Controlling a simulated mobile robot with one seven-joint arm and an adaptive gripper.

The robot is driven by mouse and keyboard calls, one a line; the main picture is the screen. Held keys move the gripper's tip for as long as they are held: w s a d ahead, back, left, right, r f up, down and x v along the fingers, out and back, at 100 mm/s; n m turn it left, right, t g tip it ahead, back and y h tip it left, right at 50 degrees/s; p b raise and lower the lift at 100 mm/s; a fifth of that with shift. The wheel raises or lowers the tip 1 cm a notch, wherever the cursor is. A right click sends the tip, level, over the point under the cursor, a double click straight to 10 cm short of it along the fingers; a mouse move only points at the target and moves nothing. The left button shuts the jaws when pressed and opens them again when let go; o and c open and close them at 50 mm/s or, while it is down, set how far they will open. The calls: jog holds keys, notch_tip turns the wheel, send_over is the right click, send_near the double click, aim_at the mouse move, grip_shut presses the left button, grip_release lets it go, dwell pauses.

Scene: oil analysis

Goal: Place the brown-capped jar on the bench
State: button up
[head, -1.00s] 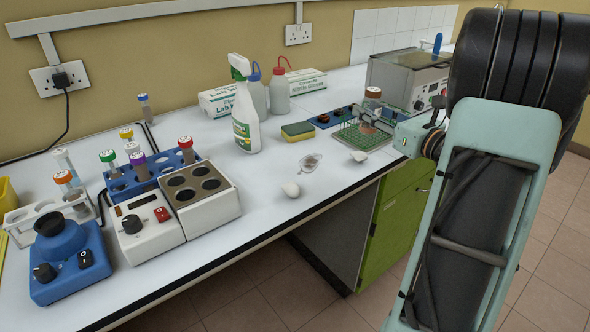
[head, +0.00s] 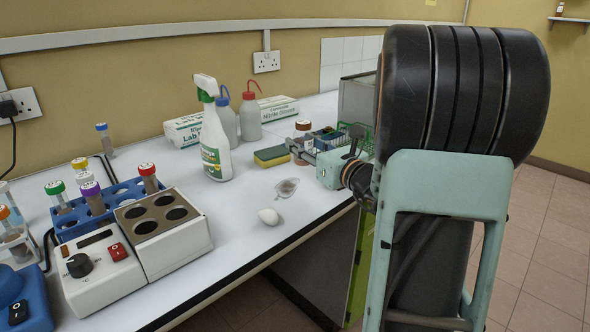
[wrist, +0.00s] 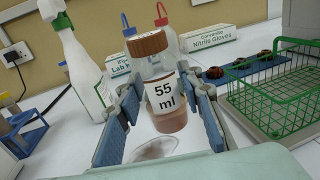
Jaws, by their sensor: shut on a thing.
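The brown-capped jar (head: 303,126) is upright just right of the sponge in the head view. In the head view my gripper (head: 304,150) reaches in from the right over the bench (head: 235,200). I cannot tell whether the jar's base touches the bench top.
A sponge (head: 271,156), a clear dish (head: 287,187) and a white egg-shaped piece (head: 268,216) lie near the jar. A spray bottle (head: 214,135) and wash bottles (head: 250,116) stand behind. A green wire basket (wrist: 275,100) is close on the right. Bare bench lies around the dish.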

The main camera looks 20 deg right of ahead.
aim_at(301, 166)
jog(key=f, duration=0.1)
jog(key=a+f+b, duration=0.1)
jog(key=f, duration=0.1)
jog(key=a+f, duration=0.1)
jog(key=f, duration=0.1)
jog(key=shift+w+b, duration=0.35)
jog(key=shift+w, duration=0.05)
jog(key=shift+f, duration=0.2)
jog(key=shift+f, duration=0.1)
jog(key=o, duration=1.2)
jog(key=shift+c, duration=0.2)
jog(key=shift+d+r, duration=0.1)
jog(key=shift+r, duration=0.1)
jog(key=s, duration=0.4)
jog(key=s+d+p, duration=0.1)
jog(key=s, duration=0.7)
jog(key=shift+d+f, duration=0.1)
jog(key=shift+d, duration=0.3)
